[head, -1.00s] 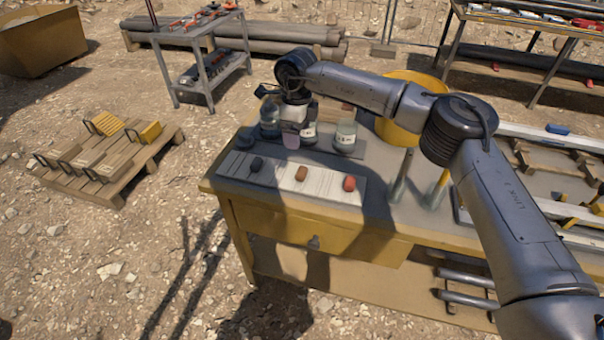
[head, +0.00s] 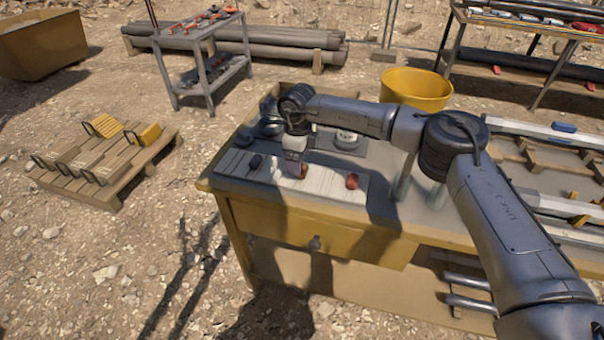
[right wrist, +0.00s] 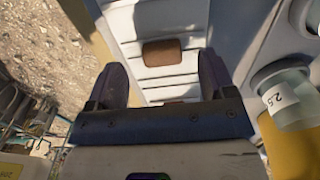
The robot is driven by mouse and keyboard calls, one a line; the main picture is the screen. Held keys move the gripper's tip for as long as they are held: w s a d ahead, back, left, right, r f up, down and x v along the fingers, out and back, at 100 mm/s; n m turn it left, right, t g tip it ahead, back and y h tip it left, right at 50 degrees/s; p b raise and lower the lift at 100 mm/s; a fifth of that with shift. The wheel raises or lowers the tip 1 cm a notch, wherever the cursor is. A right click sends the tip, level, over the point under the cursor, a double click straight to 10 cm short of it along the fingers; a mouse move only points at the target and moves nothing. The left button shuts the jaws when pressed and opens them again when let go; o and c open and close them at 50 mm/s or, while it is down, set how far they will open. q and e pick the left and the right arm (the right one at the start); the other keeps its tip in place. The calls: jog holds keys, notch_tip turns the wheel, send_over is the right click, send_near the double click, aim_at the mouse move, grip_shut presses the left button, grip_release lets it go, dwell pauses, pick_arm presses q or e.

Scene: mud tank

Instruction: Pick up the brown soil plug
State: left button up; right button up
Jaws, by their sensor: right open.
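The brown soil plug (right wrist: 162,52) lies on a pale slatted board (right wrist: 125,22), ahead of and between the open fingers of my right gripper (right wrist: 160,78) in the right wrist view. The fingers are apart and do not touch it. In the head view my right gripper (head: 290,172) is low over the middle of the board (head: 325,186), and it mostly hides the brown plug. A dark plug (head: 256,162) lies to its left and a red plug (head: 351,181) to its right. My left gripper is not in view.
The board lies near the front edge of a yellow workbench (head: 300,222). Glass jars stand behind it, one with a label (head: 347,138); a jar (right wrist: 283,100) also shows at right in the wrist view. A yellow bucket (head: 415,88) stands behind my arm.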

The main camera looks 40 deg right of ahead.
notch_tip(320, 180, down, 3)
jog(key=shift+r+b, duration=0.1)
jog(key=shift+b, duration=0.4)
jog(key=shift+f, duration=0.3)
jog(key=shift+c, duration=0.2)
jog(key=shift+c, duration=0.8)
jog(key=c, duration=0.8)
jog(key=shift+r, duration=0.15)
